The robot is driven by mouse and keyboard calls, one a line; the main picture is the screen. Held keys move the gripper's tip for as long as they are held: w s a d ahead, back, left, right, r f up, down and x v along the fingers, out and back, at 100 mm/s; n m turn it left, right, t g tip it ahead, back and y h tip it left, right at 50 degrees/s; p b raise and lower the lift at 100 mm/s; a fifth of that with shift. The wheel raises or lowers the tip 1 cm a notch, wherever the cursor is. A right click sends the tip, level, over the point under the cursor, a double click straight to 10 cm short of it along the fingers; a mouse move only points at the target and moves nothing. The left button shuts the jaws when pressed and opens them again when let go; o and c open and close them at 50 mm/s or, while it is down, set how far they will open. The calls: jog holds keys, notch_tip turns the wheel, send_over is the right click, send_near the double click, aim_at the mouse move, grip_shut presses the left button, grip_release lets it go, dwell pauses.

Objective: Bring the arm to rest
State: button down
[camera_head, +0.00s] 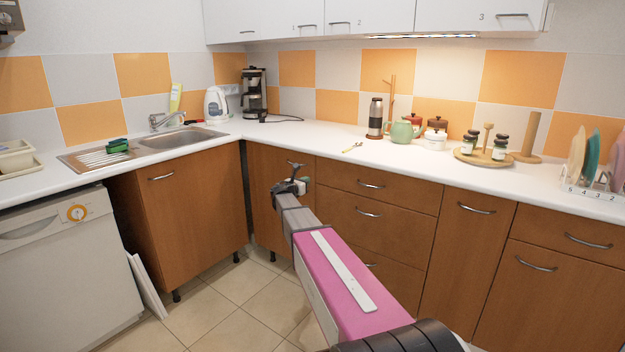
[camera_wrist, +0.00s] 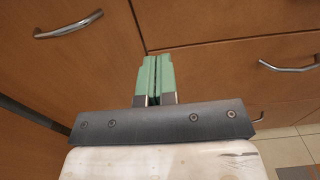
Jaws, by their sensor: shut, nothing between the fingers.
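My gripper (camera_head: 305,182) is at the end of my outstretched arm, in front of the brown lower cabinets near the inner corner of the kitchen. In the wrist view its two green fingers (camera_wrist: 155,80) are together with nothing between them. They point toward the wooden cabinet fronts. I cannot tell from these views how close the fingertips are to the wood. My arm reaches forward from the lower right of the head view, below the counter's height.
Cabinet handles (camera_head: 371,184) stick out near my arm; one drawer handle (camera_wrist: 291,67) shows in the wrist view. The white counter (camera_head: 300,140) runs above, bearing a kettle (camera_head: 216,105), green teapot (camera_head: 404,131) and round wooden tray (camera_head: 467,157). Tiled floor (camera_head: 235,290) is open at left.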

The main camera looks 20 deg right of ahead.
jog(key=s+a+f+m+g+y, duration=0.1)
jog(key=s+f+m+g+y, duration=0.1)
jog(key=s+f+m, duration=0.45)
jog(key=s+a+f+m+g+y, duration=0.1)
jog(key=s+f+m+g+y, duration=0.2)
jog(key=s, duration=0.7)
jog(key=s+a+f+m+g+y, duration=0.1)
jog(key=s+f+m+g, duration=0.1)
jog(key=s+f+m, duration=0.55)
jog(key=s+a+f+m+g+y, duration=0.2)
jog(key=s+a+m+y, duration=0.2)
jog(key=s, duration=0.5)
jog(key=s+a+f+m+g+y, duration=0.2)
jog(key=s+a+m+y, duration=0.2)
jog(key=s, duration=0.6)
jog(key=shift+s+a+m, duration=0.25)
jog(key=shift+a+m, duration=0.05)
jog(key=shift+a, duration=0.95)
